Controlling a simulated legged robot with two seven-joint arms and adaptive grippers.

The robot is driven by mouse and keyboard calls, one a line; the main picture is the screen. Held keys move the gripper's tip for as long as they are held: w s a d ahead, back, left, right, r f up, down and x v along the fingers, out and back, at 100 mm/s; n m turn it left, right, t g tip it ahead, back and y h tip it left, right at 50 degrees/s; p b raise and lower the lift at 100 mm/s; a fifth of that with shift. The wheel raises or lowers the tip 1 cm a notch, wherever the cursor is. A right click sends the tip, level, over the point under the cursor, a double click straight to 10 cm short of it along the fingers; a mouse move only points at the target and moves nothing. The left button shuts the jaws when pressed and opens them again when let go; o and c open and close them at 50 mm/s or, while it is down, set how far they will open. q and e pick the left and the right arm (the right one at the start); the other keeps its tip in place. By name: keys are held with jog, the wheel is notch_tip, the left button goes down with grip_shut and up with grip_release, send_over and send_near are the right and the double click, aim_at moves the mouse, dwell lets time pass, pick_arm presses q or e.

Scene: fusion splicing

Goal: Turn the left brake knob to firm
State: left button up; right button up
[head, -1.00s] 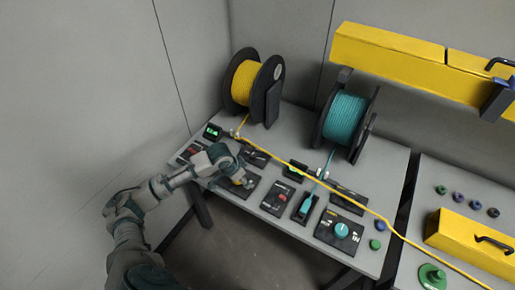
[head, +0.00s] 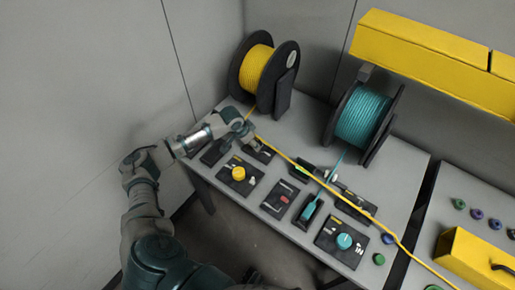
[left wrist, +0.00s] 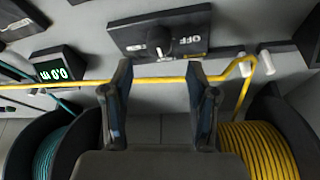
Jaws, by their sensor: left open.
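A small black knob (left wrist: 160,40) sits on a dark panel (left wrist: 130,42) marked OFF in the left wrist view. The head view shows a dark panel (head: 262,152) beside my left gripper (head: 246,132), in front of the yellow reel (head: 262,70); its knob is hard to make out there. My left gripper (left wrist: 160,70) is open, its two fingers apart below the knob in the wrist picture. The yellow cable (left wrist: 158,81) crosses at the fingertips. I cannot tell whether it touches them. My right gripper is not in view.
A yellow knob (head: 239,173) and a teal knob (head: 344,241) sit on nearer panels. A teal reel (head: 362,115) stands to the right. A lit display (left wrist: 52,70) and white cable guides (left wrist: 266,60) flank the panel. A yellow beam (head: 430,45) hangs above.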

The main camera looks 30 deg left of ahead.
pick_arm(q)
jog(key=x, duration=0.5)
jog(key=shift+a+f+b, duration=0.25)
jog(key=shift+f+b, duration=0.15)
jog(key=shift+w+d+f, duration=0.1)
jog(key=shift+d, duration=0.6)
jog(key=shift+a, duration=0.25)
jog(key=c, duration=0.6)
jog(key=shift+a+f, duration=0.1)
jog(key=shift+a, duration=0.3)
grip_shut()
jog(key=shift+d, duration=0.1)
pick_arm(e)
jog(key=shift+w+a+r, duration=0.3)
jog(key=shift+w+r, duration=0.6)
